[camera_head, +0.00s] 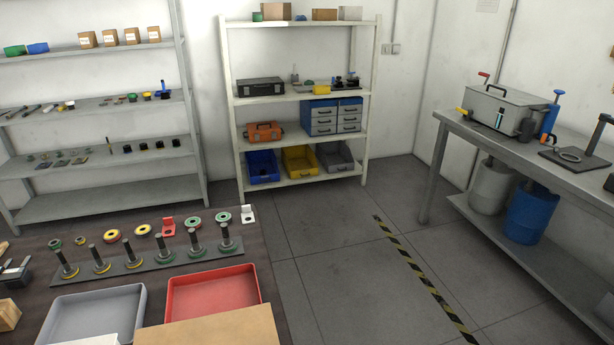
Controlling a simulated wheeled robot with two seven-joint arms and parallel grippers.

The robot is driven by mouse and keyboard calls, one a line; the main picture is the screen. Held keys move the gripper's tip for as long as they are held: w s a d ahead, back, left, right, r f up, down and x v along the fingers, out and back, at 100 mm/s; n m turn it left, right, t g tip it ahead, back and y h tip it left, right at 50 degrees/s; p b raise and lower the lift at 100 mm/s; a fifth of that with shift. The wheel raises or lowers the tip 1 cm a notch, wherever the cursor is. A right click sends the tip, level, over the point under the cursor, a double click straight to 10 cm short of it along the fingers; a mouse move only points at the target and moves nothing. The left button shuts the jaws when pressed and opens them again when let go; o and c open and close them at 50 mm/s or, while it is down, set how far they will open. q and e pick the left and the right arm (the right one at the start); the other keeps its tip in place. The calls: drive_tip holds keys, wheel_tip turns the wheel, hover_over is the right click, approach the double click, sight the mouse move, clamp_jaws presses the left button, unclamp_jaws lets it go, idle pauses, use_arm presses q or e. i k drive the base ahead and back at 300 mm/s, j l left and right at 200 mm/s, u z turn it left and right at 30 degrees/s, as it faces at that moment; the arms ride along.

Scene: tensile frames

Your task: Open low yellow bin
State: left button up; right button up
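The yellow bin (299,161) sits on the bottom shelf of the white shelving unit (234,110) against the back wall. It stands between a blue bin (262,167) on its left and a grey bin (335,157) on its right. Its front faces the room, and its inside looks dark and is hard to make out. Neither of my grippers shows in the head view, so nothing of mine is seen near the bin.
A dark table (270,290) with a red tray (213,291), a grey tray (94,316) and posts with rings fills the lower left. A grey workbench (462,130) stands at the right. The floor between is clear, with a yellow-black stripe (424,281).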

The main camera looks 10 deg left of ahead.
sight(299, 161)
drive_tip(key=i+l, duration=0.15)
drive_tip(key=l, duration=0.2)
drive_tip(key=i+l, duration=0.1)
drive_tip(key=l, duration=0.3)
drive_tip(key=i+l, duration=0.15)
drive_tip(key=l, duration=0.2)
drive_tip(key=i+l+u, duration=0.3)
drive_tip(key=i+l, duration=0.5)
drive_tip(key=i+j+u, duration=0.1)
drive_tip(key=i+u, duration=0.2)
drive_tip(key=i, duration=0.65)
drive_tip(key=i+l+u, duration=0.1)
drive_tip(key=i+u, duration=0.2)
drive_tip(key=i, duration=0.6)
